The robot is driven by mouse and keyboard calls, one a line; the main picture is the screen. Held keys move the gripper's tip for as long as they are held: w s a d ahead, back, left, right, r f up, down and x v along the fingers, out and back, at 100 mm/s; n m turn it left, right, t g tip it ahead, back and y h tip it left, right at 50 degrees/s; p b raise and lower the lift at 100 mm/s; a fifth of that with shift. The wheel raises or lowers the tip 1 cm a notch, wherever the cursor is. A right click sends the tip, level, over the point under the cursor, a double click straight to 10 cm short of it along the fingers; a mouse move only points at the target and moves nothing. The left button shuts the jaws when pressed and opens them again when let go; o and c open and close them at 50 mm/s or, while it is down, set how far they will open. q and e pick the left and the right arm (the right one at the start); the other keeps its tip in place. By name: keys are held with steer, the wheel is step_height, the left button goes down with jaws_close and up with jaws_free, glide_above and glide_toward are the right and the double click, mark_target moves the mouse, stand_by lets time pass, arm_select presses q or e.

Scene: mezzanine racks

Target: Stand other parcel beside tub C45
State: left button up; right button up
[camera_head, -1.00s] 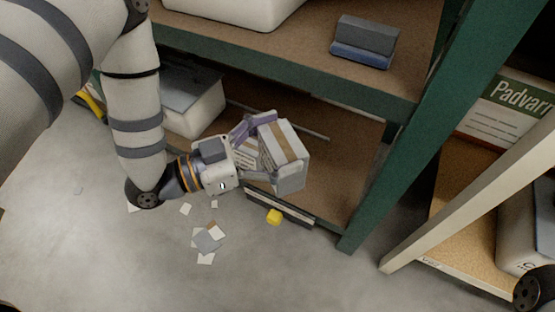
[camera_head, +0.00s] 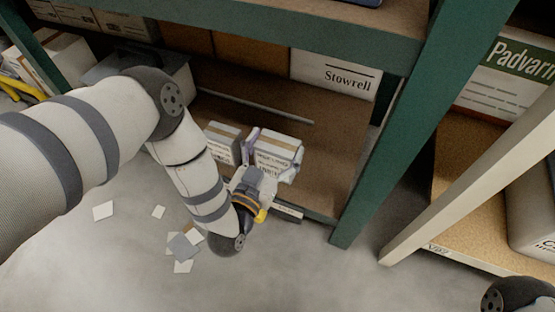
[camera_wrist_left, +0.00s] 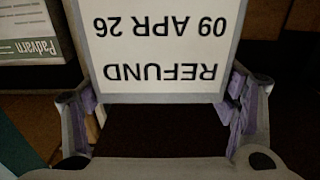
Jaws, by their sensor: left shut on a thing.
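My left gripper (camera_head: 271,158) is shut on a white parcel (camera_head: 279,147) with a brown tape strip, at the lower shelf of the green rack. In the left wrist view the held parcel (camera_wrist_left: 165,45) fills the space between the purple finger pads, its label reading "REFUND 09 APR 26" upside down. A similar taped parcel (camera_head: 223,142) stands on the shelf just left of the held one. A tub with a grey lid (camera_head: 135,62) is further left on that shelf, partly behind my arm; no code is readable on it. My right gripper is out of view.
A "Stowrell" box (camera_head: 335,75) stands at the shelf's back. The green upright (camera_head: 383,150) bounds the bay on the right. Beyond it a pale tub (camera_head: 535,220) sits in another rack. Paper scraps (camera_head: 184,246) lie on the floor. Bare shelf (camera_head: 330,165) shows right of the parcel.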

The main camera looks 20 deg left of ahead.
arm_select(q)
steer(key=w+f, duration=0.1)
steer(key=w+f+b, duration=0.1)
steer(key=f, duration=0.1)
steer(key=w+a+f, duration=0.1)
steer(key=shift+f+b, duration=0.15)
steer(key=shift+b, duration=0.25)
steer(key=f, duration=0.1)
steer(key=f+b, duration=0.2)
steer(key=f, duration=0.1)
steer(key=shift+w, duration=0.25)
steer(key=shift+r, duration=0.3)
steer(key=shift+f, duration=0.25)
steer(key=o, duration=1.5)
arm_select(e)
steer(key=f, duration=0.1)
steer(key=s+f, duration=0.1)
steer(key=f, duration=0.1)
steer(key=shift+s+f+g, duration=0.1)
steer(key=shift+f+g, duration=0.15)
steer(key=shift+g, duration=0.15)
arm_select(q)
steer(key=shift+r, duration=0.1)
